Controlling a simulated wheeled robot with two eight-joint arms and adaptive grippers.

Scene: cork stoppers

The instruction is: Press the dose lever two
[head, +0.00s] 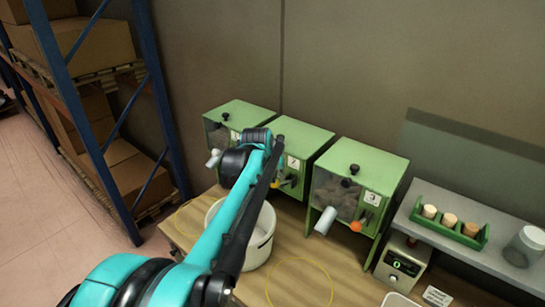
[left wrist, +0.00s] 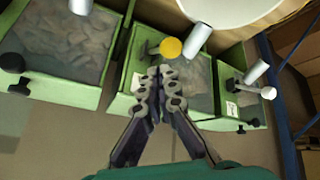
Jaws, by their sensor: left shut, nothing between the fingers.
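Three green dispensers stand in a row. Dispenser two (head: 304,141), marked 2, is the middle one and is partly hidden by my left arm. Its lever ends in a yellow knob (left wrist: 171,48), which also shows as a sliver beside my arm in the head view (head: 275,184). In the left wrist view, my left gripper (left wrist: 161,72) is shut and empty. Its fingertips appear just below the yellow knob; I cannot tell whether they touch the lever. In the head view the fingers are hidden by the arm. My right gripper is not in view.
Dispenser one (head: 237,112) and dispenser three (head: 375,165) flank it, the latter with an orange knob (head: 355,226). A white pot (head: 262,246) stands below dispenser two. A green tray (head: 440,229) of corks and a jar (head: 524,246) are on the shelf at right.

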